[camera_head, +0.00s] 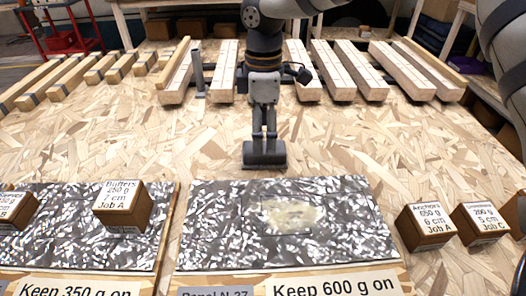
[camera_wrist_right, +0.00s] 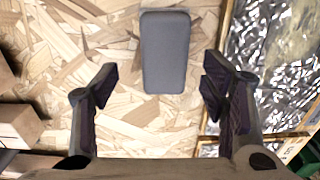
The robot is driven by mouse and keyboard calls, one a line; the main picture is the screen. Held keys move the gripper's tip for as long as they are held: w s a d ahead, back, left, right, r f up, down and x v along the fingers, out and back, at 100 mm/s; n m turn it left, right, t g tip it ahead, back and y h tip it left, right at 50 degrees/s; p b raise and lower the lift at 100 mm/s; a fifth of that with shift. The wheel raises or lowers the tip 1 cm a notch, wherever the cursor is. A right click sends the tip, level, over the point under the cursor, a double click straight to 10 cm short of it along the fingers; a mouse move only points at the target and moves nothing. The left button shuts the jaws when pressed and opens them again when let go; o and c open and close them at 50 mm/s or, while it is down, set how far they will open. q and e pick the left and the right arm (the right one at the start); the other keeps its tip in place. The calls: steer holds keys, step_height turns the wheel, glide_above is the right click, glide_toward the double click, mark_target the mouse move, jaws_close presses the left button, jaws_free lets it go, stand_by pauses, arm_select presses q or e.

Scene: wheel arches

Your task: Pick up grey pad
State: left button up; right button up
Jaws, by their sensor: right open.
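The grey pad (camera_head: 264,154) is a small grey block with rounded corners on the wood-chip board, just behind the right-hand foil panel. In the right wrist view the pad (camera_wrist_right: 165,52) lies between and beyond the fingertips, with bare board on both sides. My right gripper (camera_head: 264,136) points down over the pad in the head view and hides part of it. In the right wrist view the gripper (camera_wrist_right: 159,82) is open, with nothing held. I cannot tell exactly how high it is above the pad. My left gripper is not in view.
The foil panel (camera_head: 335,220) has a pale patch. Another foil panel (camera_head: 70,243) at left carries a brown box labelled Buffers (camera_head: 123,209). Boxes labelled Anchors (camera_head: 425,229) and another box (camera_head: 480,224) stand at right. Pale wooden bars (camera_head: 325,72) line the back. The board around the pad is clear.

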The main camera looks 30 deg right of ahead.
mark_target(264, 146)
steer(key=f, duration=0.4)
steer(key=shift+s+f, duration=0.3)
steer(key=shift+r, duration=0.1)
steer(key=c, duration=1.2)
steer(key=shift+c, duration=0.3)
